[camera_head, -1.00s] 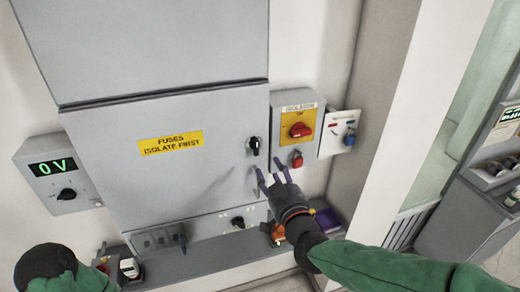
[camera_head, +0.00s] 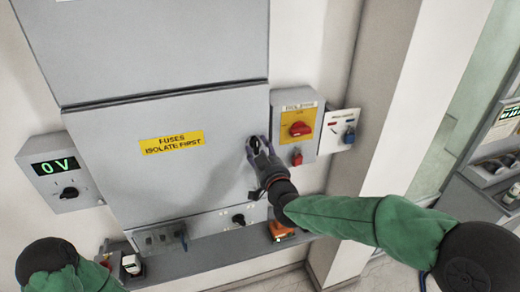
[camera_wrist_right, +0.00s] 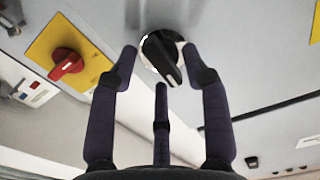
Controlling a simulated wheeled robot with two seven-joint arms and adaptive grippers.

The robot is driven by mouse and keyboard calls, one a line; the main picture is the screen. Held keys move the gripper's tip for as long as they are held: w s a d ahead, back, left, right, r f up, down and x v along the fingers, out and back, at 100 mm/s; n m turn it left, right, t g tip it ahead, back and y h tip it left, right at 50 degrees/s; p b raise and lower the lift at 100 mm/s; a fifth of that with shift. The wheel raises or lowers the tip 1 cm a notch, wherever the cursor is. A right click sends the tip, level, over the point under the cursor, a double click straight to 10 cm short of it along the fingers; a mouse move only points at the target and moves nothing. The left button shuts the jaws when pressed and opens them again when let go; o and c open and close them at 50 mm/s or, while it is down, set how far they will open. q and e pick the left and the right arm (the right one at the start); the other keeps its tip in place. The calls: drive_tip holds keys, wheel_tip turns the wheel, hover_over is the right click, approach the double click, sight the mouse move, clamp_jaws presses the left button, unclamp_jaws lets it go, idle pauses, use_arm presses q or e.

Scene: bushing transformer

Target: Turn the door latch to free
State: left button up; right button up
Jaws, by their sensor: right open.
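The door latch is a black knob with a bright ring in the right wrist view (camera_wrist_right: 163,60), its grip bar slanting down to the right. It sits near the right edge of the grey fuse door (camera_head: 130,185), which looks shut. My right gripper (camera_head: 256,145) is at the latch and mostly hides it in the head view. In the right wrist view the gripper (camera_wrist_right: 160,62) is open, with fingertips on either side of the knob and a third finger below it. Contact cannot be told. My left gripper is not in view; part of my left arm shows at lower left.
Right of the door is a yellow isolator plate with a red handle (camera_head: 300,129) and a red padlock (camera_head: 296,157) below. A small box with a blue padlock (camera_head: 349,136) is beside it. A meter reading 0 V (camera_head: 55,167) is at left. A shelf (camera_head: 215,253) runs below.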

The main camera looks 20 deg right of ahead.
clamp_jaws()
drive_tip(key=m+b, duration=0.3)
drive_tip(key=b, duration=0.1)
drive_tip(key=m+b, duration=0.3)
drive_tip(key=b, duration=0.1)
drive_tip(key=m+b, duration=0.3)
drive_tip(key=b, duration=0.1)
drive_tip(key=shift+a+f+m, duration=0.1)
drive_tip(key=shift+f+m, duration=0.2)
drive_tip(key=shift+f, duration=0.05)
drive_tip(key=m+b, duration=0.3)
drive_tip(key=m, duration=0.1)
drive_tip(key=shift+b, duration=0.4)
drive_tip(key=shift+a+m+b, duration=0.1)
drive_tip(key=shift+m+b, duration=1.05)
drive_tip(key=shift+m, duration=0.95)
drive_tip(key=shift+r, duration=0.1)
